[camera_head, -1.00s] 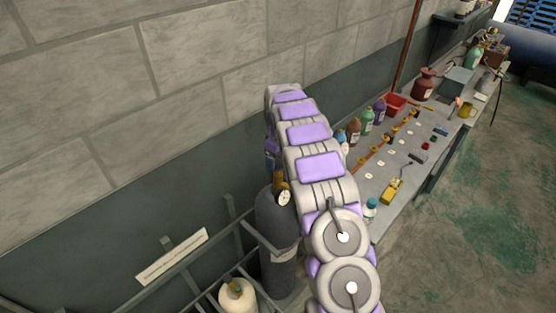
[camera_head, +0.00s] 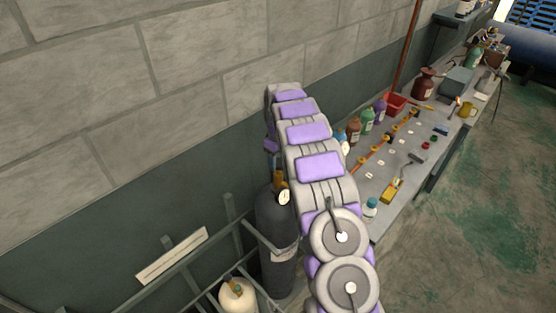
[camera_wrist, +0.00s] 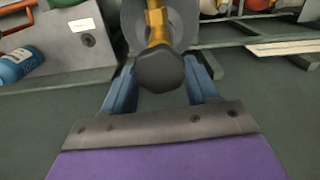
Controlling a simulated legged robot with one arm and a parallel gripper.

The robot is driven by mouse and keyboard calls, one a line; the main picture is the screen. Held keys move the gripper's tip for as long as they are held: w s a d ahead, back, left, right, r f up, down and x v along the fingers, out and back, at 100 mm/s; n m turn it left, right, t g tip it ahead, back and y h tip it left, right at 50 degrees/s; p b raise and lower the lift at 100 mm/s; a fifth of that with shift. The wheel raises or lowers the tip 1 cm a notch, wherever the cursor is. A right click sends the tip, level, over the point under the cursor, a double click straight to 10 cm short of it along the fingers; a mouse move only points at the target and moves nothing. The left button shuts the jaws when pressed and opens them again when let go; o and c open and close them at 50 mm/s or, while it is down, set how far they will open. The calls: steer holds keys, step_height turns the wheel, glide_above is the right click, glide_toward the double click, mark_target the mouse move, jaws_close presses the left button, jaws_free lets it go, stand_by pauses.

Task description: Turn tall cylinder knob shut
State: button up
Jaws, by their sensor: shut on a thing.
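The tall dark grey cylinder (camera_head: 276,245) stands upright by the wall in the head view, partly covered by my arm. A brass valve (camera_head: 279,181) and a small round gauge (camera_head: 284,197) are at its top. In the wrist view, the dark faceted knob (camera_wrist: 160,70) sits on the end of the brass valve stem (camera_wrist: 157,27). My gripper (camera_wrist: 162,78) has a blue finger on either side of the knob and is shut on it. The finger contact points are partly hidden by the knob. In the head view my arm hides the gripper's fingers.
A metal rack rail (camera_head: 185,255) with a white label strip (camera_head: 172,256) runs beside the cylinder. A shorter cream cylinder (camera_head: 238,296) stands at front. A workbench (camera_head: 383,212) with bottles and tools lies right of my arm. The wall is close behind; open floor is at right.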

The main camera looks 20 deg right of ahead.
steer(key=m+b, duration=0.1)
steer(key=m, duration=0.3)
steer(key=shift+m, duration=0.4)
steer(key=m+b, duration=0.1)
steer(key=m, duration=0.4)
steer(key=m+b, duration=0.1)
steer(key=m, duration=0.4)
steer(key=shift+r+m, duration=0.1)
steer(key=shift+m, duration=0.3)
steer(key=m+b, duration=0.1)
steer(key=m, duration=0.4)
steer(key=shift+w, duration=0.1)
steer(key=shift+r, duration=0.1)
steer(key=o, duration=1.1)
steer(key=shift+c, duration=0.2)
